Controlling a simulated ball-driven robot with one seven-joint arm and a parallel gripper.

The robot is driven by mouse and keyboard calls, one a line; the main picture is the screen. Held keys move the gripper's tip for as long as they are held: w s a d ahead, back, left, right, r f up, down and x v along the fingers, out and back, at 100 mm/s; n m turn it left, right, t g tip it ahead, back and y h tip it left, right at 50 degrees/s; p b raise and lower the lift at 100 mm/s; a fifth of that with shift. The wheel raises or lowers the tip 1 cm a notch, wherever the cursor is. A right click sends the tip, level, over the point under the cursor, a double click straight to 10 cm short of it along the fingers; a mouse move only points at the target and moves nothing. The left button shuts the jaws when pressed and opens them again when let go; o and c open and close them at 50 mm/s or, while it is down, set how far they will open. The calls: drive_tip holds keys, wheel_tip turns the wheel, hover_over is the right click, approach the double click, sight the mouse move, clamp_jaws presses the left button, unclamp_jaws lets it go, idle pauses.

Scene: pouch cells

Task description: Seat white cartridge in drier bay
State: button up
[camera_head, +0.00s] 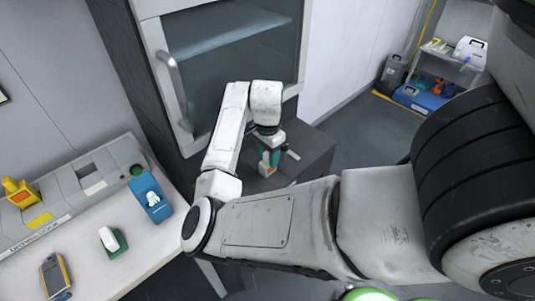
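My gripper (267,153) is at the end of my white arm, pointing down over a dark grey block in front of the glass-fronted cabinet. Green and orange parts and a small white piece show at its tip. They are too small to tell whether the fingers are open or shut, or whether the white piece is held. A white, rounded object (108,238) stands on a green base on the left bench; I cannot tell whether it is the white cartridge. A long grey unit (68,186) with a dark rectangular recess (89,169) lies along the back of that bench, far left of my gripper.
The bench (82,262) also carries a blue holder (150,196) with a white item, a yellow object (20,192) and a yellow-edged handheld device (54,277). The cabinet (228,72) has a vertical handle. A shelf (446,69) stands far right beyond open floor (372,137).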

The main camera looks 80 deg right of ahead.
drive_tip(key=shift+o, duration=1.3)
wheel_tip(320, 180, up, 15)
drive_tip(key=s+d+n+h+p, duration=0.2)
drive_tip(key=n+h+p, duration=0.15)
drive_tip(key=p, duration=0.75)
drive_tip(key=s+a+f+n+y, duration=0.1)
drive_tip(key=a+f+n, duration=0.2)
drive_tip(key=a+n, duration=0.3)
drive_tip(key=s+a+f+n+y, duration=0.1)
drive_tip(key=a+n, duration=0.6)
drive_tip(key=a, duration=0.7)
drive_tip(key=s+a+f+n+t+y, duration=0.1)
drive_tip(key=s+a+f+n, duration=0.1)
drive_tip(key=a+f+n, duration=0.4)
drive_tip(key=a+n, duration=0.1)
drive_tip(key=a, duration=0.3)
drive_tip(key=shift+s, duration=0.2)
